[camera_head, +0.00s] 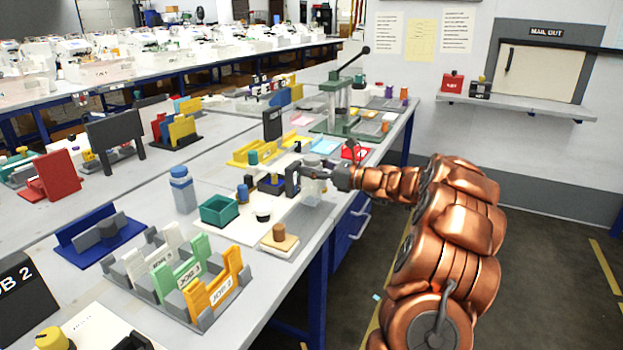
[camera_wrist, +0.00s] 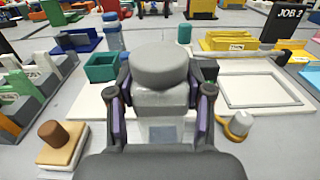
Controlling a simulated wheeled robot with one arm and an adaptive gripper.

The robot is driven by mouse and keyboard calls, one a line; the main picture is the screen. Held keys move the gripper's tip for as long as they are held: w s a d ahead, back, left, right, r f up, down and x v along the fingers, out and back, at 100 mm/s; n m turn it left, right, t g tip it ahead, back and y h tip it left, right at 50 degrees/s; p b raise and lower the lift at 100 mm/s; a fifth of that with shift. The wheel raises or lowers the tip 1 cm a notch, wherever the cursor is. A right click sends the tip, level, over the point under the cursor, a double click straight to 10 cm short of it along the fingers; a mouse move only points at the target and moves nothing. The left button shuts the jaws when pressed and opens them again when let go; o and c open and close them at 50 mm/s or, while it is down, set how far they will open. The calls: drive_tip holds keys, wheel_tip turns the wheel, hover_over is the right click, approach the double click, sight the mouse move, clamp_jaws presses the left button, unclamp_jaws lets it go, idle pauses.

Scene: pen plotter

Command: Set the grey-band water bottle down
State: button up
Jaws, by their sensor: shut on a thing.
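The grey-band water bottle (camera_wrist: 160,85) fills the middle of the wrist view, upright, with a round grey cap and a clear body. My gripper (camera_wrist: 160,107) has a finger on each side of it, shut on its body below the cap. In the head view my gripper (camera_head: 318,178) reaches in from the right, and the clear bottle (camera_head: 311,190) shows partly behind it, over the worktable (camera_head: 330,222) near its right edge. Whether its base touches the surface is hidden.
A teal open box (camera_head: 220,210) and a blue-capped bottle (camera_head: 183,190) stand to the left. A wooden block with a brown knob (camera_head: 279,238) sits nearer, by the table edge. The job-card rack (camera_head: 180,285) is at front left. A green press (camera_head: 338,105) stands behind.

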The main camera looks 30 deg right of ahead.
sight(320, 181)
drive_tip(key=shift+w+d, duration=0.1)
drive_tip(key=shift+w, duration=0.1)
drive_tip(key=shift+w+f, duration=0.1)
drive_tip(key=shift+f, duration=1.7)
drive_tip(key=shift+f, duration=0.1)
drive_tip(key=o, duration=1)
drive_tip(key=shift+o, duration=0.2)
